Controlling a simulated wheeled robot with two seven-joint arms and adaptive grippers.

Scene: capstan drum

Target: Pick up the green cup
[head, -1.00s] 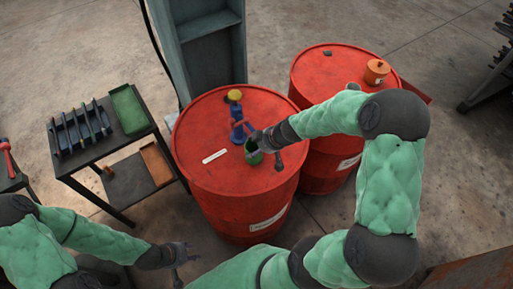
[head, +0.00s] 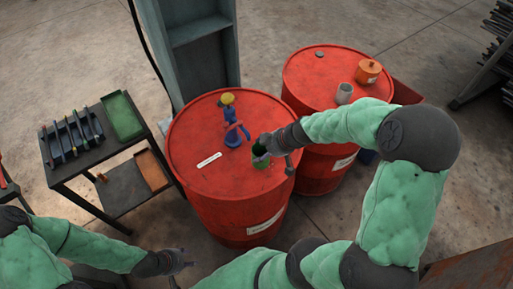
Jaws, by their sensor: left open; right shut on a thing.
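The green cup (head: 258,149) is at the right part of the top of the front red drum (head: 196,177). My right gripper (head: 265,152) is shut on the cup, with its fingers at the cup's side and partly hiding it. The cup looks upright, and a greenish patch shows on the drum just below it. I cannot tell how far it is off the drum top. My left gripper (head: 184,262) is open and empty, low in the picture in front of the drum.
A white strip (head: 209,160) lies on the drum. A second drum (head: 318,70) carries a grey cup (head: 344,93) and an orange pot (head: 368,71). A dark cart (head: 87,161) stands left.

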